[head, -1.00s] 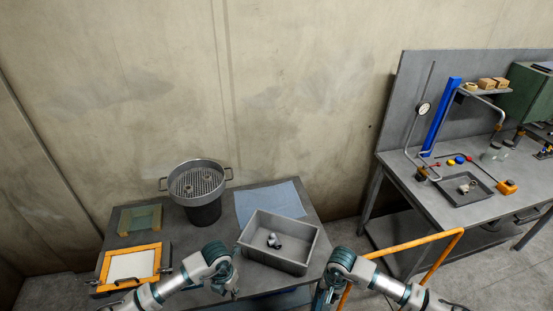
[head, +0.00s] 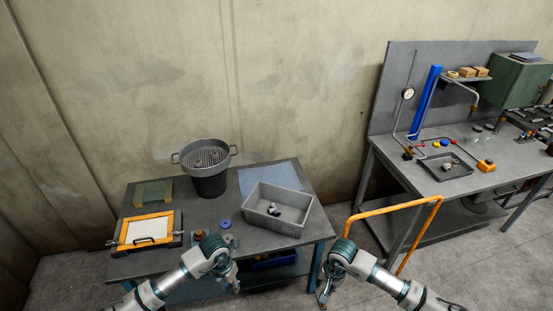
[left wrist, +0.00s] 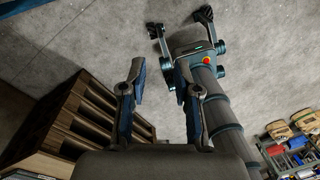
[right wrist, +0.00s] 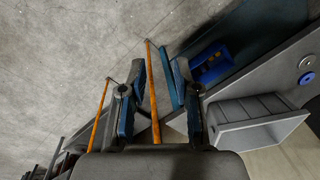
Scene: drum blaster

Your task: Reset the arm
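My left gripper (head: 234,282) hangs in front of the left table, below its front edge in the head view. In the left wrist view my left gripper (left wrist: 160,85) has its fingers apart, with only floor between them. My right gripper (head: 324,294) is to the right of it, just past the table's right corner. In the right wrist view my right gripper (right wrist: 158,85) has its fingers apart. The orange rail (right wrist: 153,85) crosses the gap in the picture, behind the fingers. Neither gripper holds anything visible.
The left table (head: 150,265) bears a grey bin (head: 295,224) with small parts, a dark drum (head: 209,188) with a sieve, an orange frame (head: 175,222) and a blue disc (head: 225,224). An orange rail (head: 400,206) stands before the right bench (head: 420,178). Floor is open between them.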

